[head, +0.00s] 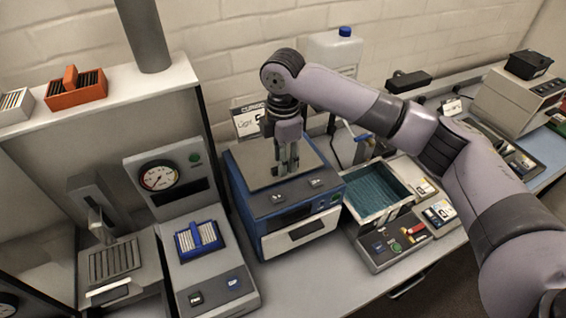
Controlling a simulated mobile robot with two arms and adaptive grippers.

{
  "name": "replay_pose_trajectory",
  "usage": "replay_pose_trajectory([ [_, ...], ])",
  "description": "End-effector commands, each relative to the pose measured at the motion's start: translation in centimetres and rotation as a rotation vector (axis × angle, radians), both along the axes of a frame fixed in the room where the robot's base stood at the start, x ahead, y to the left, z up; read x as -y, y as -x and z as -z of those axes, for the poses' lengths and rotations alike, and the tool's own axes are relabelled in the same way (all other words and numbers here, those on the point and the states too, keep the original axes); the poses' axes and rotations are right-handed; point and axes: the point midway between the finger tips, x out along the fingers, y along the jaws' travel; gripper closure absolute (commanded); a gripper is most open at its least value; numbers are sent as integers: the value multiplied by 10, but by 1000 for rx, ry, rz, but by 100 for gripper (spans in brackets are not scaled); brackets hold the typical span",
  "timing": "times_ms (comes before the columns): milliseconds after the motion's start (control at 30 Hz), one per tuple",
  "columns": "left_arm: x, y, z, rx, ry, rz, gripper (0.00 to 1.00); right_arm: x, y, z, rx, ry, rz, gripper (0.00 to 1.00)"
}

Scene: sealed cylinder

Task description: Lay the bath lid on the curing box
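The curing box (262,228) is a blue cabinet with a light front panel, standing at the middle of the bench. A flat grey plate (256,178) covers its top; it looks like the bath lid, but I cannot tell it surely from the box's own top. My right gripper (287,170) points straight down over the middle of this plate, its fingertips at or just above the surface. Whether its fingers close on a handle is too small to tell. The bath (379,190), right of the box, is open and shows teal liquid. My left gripper is out of view.
A gauge unit (158,177) and a blue rack (199,239) stand left of the box. An orange rack (76,90) is on the upper shelf. A white jug (331,55) stands behind. My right arm spans above the bath. Bare bench lies in front of the box.

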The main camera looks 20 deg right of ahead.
Motion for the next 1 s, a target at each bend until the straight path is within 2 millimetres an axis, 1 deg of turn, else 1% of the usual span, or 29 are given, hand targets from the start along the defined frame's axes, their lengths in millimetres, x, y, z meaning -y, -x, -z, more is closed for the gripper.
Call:
replay_pose_trajectory([
  [33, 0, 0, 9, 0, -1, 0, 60, -1, -1, -6, 7, -2, -1, 68],
  [300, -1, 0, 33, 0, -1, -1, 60, -1, -1, -65, 7, -1, -2, 68],
  [400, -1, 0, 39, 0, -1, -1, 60, 0, 0, -83, 5, -1, -1, 68],
  [500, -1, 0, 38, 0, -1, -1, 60, 0, 0, -97, 4, 1, 0, 68],
  [600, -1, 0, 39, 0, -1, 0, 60, 1, 1, -103, 1, 2, 0, 68],
  [700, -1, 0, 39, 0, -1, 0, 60, 1, 1, -106, 0, 1, 0, 68],
  [1000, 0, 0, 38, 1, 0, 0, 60, 0, 1, -106, 1, 1, 0, 68],
])
